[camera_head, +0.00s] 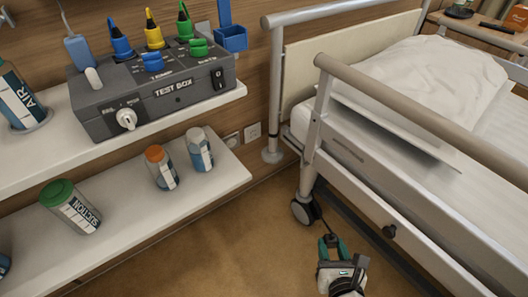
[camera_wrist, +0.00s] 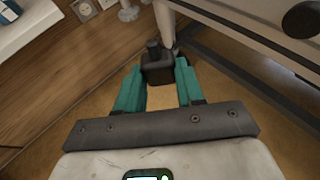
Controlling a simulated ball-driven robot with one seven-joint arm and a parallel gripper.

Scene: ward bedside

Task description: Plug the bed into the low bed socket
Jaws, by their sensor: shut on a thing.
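My gripper (camera_head: 331,243) has teal fingers and is low over the floor beside the bed. It is shut on a black plug (camera_wrist: 157,66), which sits between the fingertips in the wrist view (camera_wrist: 158,88). A dark cord (camera_head: 322,218) runs up from the plug in the head view. Two pale wall sockets, a left one (camera_head: 232,140) and a right one (camera_head: 252,131), are low on the wood wall, left of the bed post. They also show at the top of the wrist view, as a left plate (camera_wrist: 84,10) and a right plate. The plug is well apart from both.
The bed (camera_head: 395,215) fills the right, with a caster (camera_head: 305,211) close to my gripper. Shelves at left hold a grey test box (camera_head: 150,97) and several bottles. The lower shelf (camera_head: 205,181) ends near the sockets. The brown floor (camera_head: 220,250) is clear.

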